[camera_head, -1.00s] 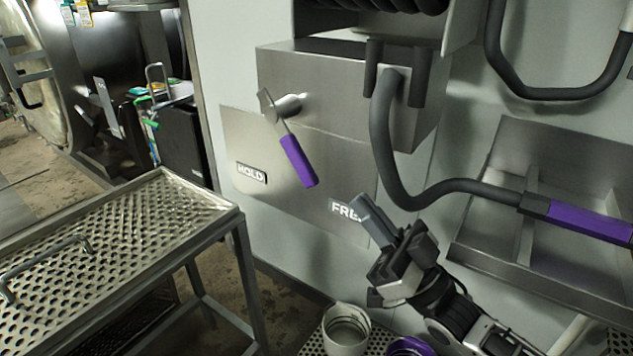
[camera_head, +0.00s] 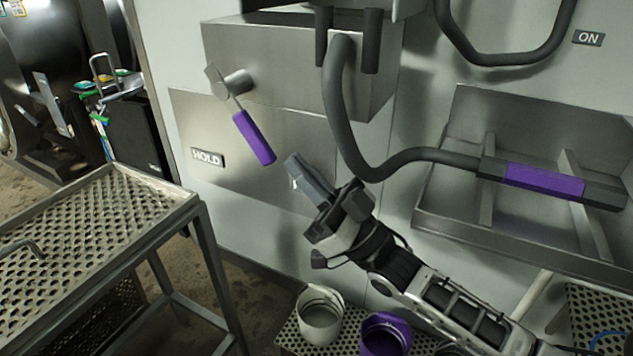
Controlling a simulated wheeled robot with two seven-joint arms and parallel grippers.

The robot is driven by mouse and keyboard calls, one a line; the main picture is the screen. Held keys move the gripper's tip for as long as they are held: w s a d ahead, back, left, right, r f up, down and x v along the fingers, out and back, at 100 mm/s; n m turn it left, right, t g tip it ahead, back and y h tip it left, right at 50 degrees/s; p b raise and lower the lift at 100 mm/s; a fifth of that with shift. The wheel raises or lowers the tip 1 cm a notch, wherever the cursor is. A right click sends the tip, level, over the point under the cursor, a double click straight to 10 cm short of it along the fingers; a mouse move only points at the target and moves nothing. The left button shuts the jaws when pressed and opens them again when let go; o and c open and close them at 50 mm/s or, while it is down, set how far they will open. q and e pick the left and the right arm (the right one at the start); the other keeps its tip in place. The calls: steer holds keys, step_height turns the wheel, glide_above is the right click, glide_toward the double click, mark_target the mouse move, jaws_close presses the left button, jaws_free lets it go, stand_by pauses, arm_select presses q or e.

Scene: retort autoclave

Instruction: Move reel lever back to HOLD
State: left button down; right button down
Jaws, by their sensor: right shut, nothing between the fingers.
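The reel lever (camera_head: 253,138) has a purple grip and hangs from a metal pivot on the steel reel box. It slants down to the right, its grip end between the HOLD label (camera_head: 208,158) and the FREE label (camera_head: 294,184). The FREE label is almost wholly hidden behind my right gripper. My right gripper (camera_head: 296,166) is shut and empty, its fingertips a little right of and below the lever's grip end, apart from it in the picture. My left gripper is not in view.
A dark hose (camera_head: 345,120) loops down from the reel box to a purple-banded nozzle (camera_head: 545,180) in a steel tray (camera_head: 465,225). A perforated steel cart (camera_head: 90,225) stands at left. A white cup (camera_head: 320,315) and a purple cup (camera_head: 386,335) stand below my right arm.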

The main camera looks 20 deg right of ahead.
mark_target(240, 117)
steer(key=shift+x, duration=2.5)
steer(key=shift+f, duration=0.1)
